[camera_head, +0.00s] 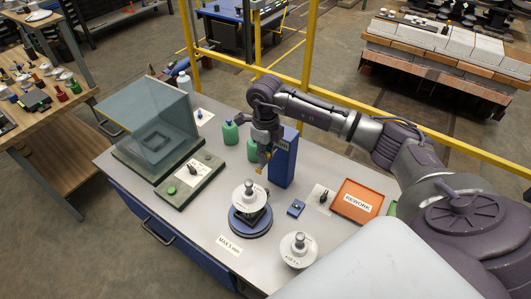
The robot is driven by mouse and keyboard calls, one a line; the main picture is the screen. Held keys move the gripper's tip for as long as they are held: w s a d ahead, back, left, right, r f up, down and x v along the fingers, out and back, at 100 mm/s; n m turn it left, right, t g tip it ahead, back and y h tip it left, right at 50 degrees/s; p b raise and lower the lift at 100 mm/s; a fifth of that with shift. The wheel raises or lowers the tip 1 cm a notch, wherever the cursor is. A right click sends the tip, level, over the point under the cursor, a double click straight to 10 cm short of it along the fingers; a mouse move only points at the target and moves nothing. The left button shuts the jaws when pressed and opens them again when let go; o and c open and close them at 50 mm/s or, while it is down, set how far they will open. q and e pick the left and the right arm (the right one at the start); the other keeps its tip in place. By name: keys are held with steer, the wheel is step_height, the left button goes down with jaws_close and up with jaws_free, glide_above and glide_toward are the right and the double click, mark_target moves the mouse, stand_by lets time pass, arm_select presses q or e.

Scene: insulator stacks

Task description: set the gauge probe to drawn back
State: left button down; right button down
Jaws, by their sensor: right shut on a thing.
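A tall blue gauge column (284,158) stands upright on the grey bench. My right gripper (266,155) reaches down at the column's left side and is shut on a small part there, which I take to be the gauge probe. A small yellow-orange tip (258,170) shows just below the fingers. The fingers hide most of the held part, so its exact setting cannot be told. In front and below stands a white insulator stack (249,194) on a round dark-blue turntable (250,223). The left gripper is not in view.
A second white insulator (298,248) stands at the front edge. An orange REWORK tray (358,201), a small blue block (296,208) and green bottles (230,133) are nearby. A clear-hooded box (155,130) and a green-button panel (190,179) are at left.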

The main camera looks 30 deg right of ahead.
steer(key=shift+w+d+f+b, duration=0.1)
steer(key=shift+w+d+b, duration=0.05)
steer(key=shift+d+b, duration=0.25)
steer(key=shift+w+d+b, duration=0.4)
steer(key=shift+d+b, duration=0.4)
steer(key=shift+r, duration=0.2)
steer(key=c, duration=1)
jaws_free()
steer(key=shift+d, duration=0.1)
step_height(320, 180, up, 12)
steer(key=shift+f, duration=0.1)
